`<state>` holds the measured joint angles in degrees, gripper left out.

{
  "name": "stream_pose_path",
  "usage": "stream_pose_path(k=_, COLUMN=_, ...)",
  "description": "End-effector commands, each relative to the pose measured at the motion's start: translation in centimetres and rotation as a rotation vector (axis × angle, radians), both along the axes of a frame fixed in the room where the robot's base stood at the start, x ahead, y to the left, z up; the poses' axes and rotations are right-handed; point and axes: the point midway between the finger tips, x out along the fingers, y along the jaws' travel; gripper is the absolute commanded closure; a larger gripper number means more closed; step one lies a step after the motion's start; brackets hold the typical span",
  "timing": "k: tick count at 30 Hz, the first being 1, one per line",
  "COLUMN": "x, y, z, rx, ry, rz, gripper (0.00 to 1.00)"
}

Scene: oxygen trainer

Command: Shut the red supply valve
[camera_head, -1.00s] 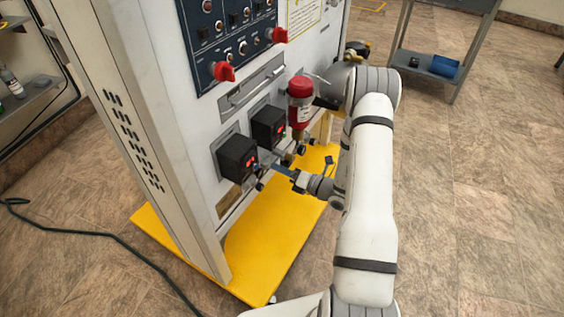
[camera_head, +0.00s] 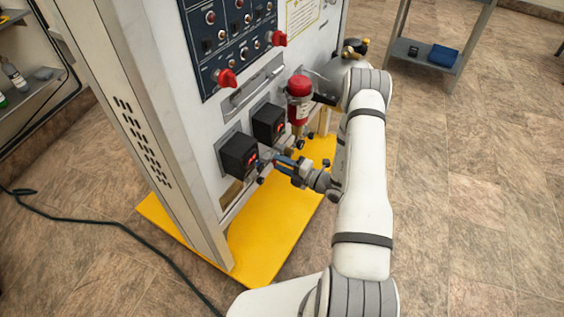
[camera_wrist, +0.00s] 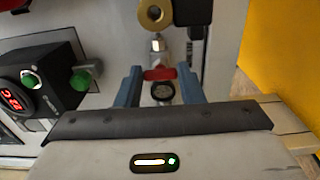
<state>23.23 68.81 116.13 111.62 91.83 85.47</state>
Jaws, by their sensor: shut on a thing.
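The red supply valve (camera_wrist: 160,73) shows in the wrist view as a small red handle on a metal fitting, with a round dark knob end below it. My gripper (camera_wrist: 161,80) has its two blue-grey fingers on either side of the red handle and is shut on it. In the head view my gripper (camera_head: 279,162) reaches in low at the trainer's front, just right of the lower black display box (camera_head: 238,157). The red handle is too small and too covered to make out there.
A second black display box (camera_head: 268,123) and a red-topped cylinder (camera_head: 299,98) are close by. A panel with red knobs (camera_head: 226,78) is above. The trainer stands on a yellow base (camera_head: 262,245). A green knob (camera_wrist: 80,79) is left of my fingers. A dark cable (camera_head: 100,222) lies on the floor.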

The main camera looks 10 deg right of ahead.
Motion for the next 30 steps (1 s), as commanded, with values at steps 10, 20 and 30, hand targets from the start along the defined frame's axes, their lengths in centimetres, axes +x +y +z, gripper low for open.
stream_pose_path(k=10, x=0.04, y=-0.06, z=-0.05, rx=0.011, ry=0.012, rz=-0.002, gripper=0.88)
stream_pose_path(k=20, x=0.02, y=-0.05, z=-0.05, rx=0.01, ry=0.011, rz=-0.002, gripper=0.52)
stream_pose_path(k=30, x=-0.04, y=-0.1, z=-0.02, rx=0.01, ry=0.01, rz=-0.001, gripper=0.44)
